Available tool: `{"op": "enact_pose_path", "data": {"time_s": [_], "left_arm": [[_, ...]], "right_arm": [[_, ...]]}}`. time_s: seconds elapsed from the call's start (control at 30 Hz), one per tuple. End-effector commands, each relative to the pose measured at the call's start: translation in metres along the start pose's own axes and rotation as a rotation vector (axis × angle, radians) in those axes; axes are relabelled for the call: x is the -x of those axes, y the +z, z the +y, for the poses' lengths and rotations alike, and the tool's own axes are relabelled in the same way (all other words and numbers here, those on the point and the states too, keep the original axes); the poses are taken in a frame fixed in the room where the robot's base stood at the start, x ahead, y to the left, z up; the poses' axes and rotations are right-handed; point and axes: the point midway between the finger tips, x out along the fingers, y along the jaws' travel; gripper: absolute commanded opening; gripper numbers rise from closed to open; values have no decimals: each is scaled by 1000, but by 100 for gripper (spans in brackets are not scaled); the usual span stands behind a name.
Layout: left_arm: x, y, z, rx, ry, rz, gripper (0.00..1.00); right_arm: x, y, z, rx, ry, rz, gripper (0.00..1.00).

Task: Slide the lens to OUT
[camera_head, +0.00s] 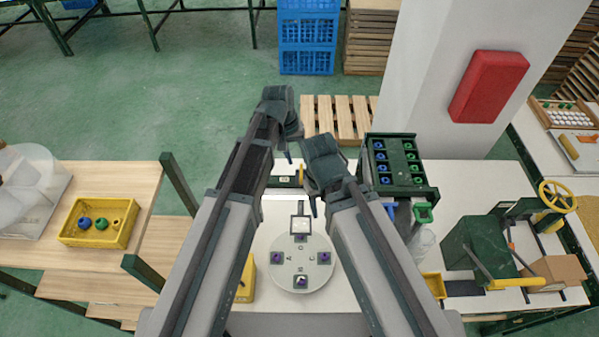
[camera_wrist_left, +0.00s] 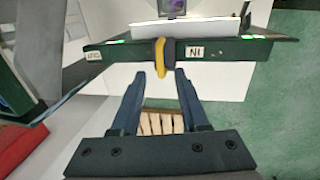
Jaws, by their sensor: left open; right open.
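The lens (camera_head: 300,224), a small square frame, stands over the round white turntable (camera_head: 285,280). Its yellow and dark handle (camera_wrist_left: 160,56) sits on a dark green rail (camera_wrist_left: 125,52), between the IN label (camera_wrist_left: 194,51) and the OUT label (camera_wrist_left: 94,55), closer to IN. The handle also shows in the head view (camera_head: 301,174). My left gripper (camera_wrist_left: 163,88) is open, with the handle ahead of its fingertips and apart from them. In the head view my left gripper (camera_head: 289,157) is above the rail. My right gripper (camera_head: 314,208) is open near the lens; its arm hides part of the rail.
Purple-marked blocks (camera_head: 324,257) stand on the turntable. A dark green rack (camera_head: 400,193) with blue and green rings stands right of my right arm. A yellow box (camera_head: 246,285) is partly hidden by my left arm. A white pillar (camera_head: 425,80) rises behind the table.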

Motion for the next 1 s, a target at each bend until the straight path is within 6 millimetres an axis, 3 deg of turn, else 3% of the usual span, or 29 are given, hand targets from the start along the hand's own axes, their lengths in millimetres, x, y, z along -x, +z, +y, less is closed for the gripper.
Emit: {"op": "enact_pose_path", "data": {"time_s": [0.03,0.23,0.63,0.67,0.9,1.0], "left_arm": [[-15,0,-1,-1,0,0,45],[-38,0,-1,0,0,0,45],[-43,0,0,0,0,0,45],[-43,0,0,0,0,0,43],[-43,0,0,0,0,0,0],[-43,0,0,0,0,0,0]], "right_arm": [[-15,-1,-1,-1,0,0,50],[-37,-3,-4,-3,0,2,50],[-42,-3,-4,-5,0,2,50],[-42,-3,-4,-4,0,2,50],[-42,-3,-4,-4,0,2,50],[-42,-3,-4,-4,0,2,50]]}}
